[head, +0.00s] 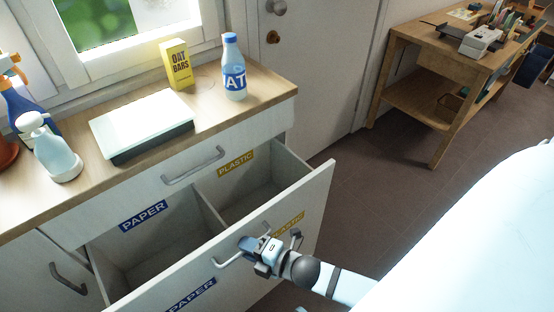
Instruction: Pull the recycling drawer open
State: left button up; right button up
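The recycling drawer (312,204) stands pulled well out of the white cabinet, below the counter. Its inside shows two compartments split by a divider (211,214): one labelled PAPER (144,216) on the left, one labelled PLASTIC (236,164) on the right. Both look empty as far as I can see. My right gripper (250,245) is at the bar handle (229,260) on the drawer's front, its fingers around the bar and seemingly shut on it. The fingertips are partly hidden. My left gripper is not in view.
On the counter (262,90) stand a yellow oat bars box (176,65), a blue-capped bottle (234,75), a flat white-topped device (142,122) and spray bottles (55,152). A wooden desk (440,60) stands at the back right. The floor (375,180) between is clear.

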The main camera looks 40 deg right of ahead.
jog(key=p+v, duration=0.1)
jog(key=v, duration=1.2)
jog(key=shift+s+r+p, duration=0.2)
jog(key=shift+s+p, duration=0.15)
jog(key=shift+d, duration=0.2)
